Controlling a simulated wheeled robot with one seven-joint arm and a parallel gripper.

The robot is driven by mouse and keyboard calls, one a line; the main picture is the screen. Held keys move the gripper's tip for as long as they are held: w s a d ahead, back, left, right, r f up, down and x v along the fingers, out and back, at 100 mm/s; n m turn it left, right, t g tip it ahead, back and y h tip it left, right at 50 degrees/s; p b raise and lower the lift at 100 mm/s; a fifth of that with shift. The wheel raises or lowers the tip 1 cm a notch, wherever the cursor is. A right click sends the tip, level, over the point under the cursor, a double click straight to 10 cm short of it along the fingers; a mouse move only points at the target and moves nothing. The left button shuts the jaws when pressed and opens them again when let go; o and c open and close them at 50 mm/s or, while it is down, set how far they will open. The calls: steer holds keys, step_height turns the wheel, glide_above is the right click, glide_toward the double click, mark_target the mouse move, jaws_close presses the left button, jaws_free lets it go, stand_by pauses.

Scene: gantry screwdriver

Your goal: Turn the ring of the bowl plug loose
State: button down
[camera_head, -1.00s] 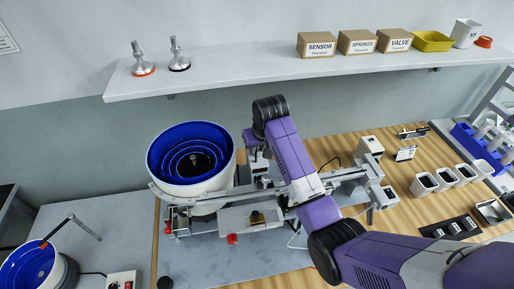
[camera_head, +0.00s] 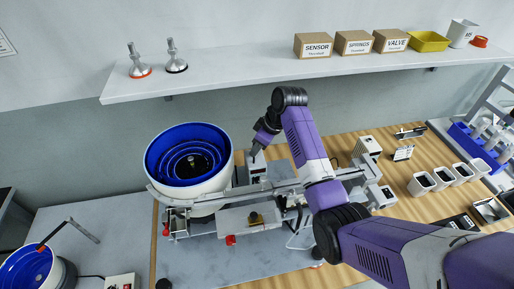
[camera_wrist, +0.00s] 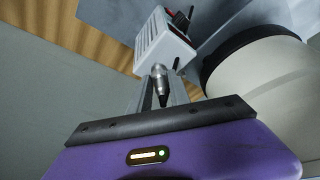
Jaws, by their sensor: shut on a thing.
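My gripper (camera_wrist: 160,88) points away from the wrist camera, with its two grey fingers on either side of the bowl plug (camera_wrist: 160,72). The plug has a shiny metal ring and a dark rear end, and it meets the white control box (camera_wrist: 163,42). The fingers are shut on the ring; how far it has turned cannot be told. In the head view my gripper (camera_head: 253,154) reaches down just right of the large blue feeder bowl (camera_head: 155,158). The plug is too small to make out there.
The bowl's pale round base (camera_wrist: 255,75) stands close on the right in the wrist view. A metal gantry rail (camera_head: 240,190) runs beside the bowl. A shelf (camera_head: 235,76) with boxes is above. Small bins (camera_head: 421,184) stand at the right.

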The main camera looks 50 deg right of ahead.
stand_by(0.3)
steer(key=c, duration=1.2)
jaws_free()
steer(key=b+v, duration=0.1)
steer(key=v, duration=0.7)
steer(key=shift+d, duration=0.1)
steer(key=shift+n, duration=0.3)
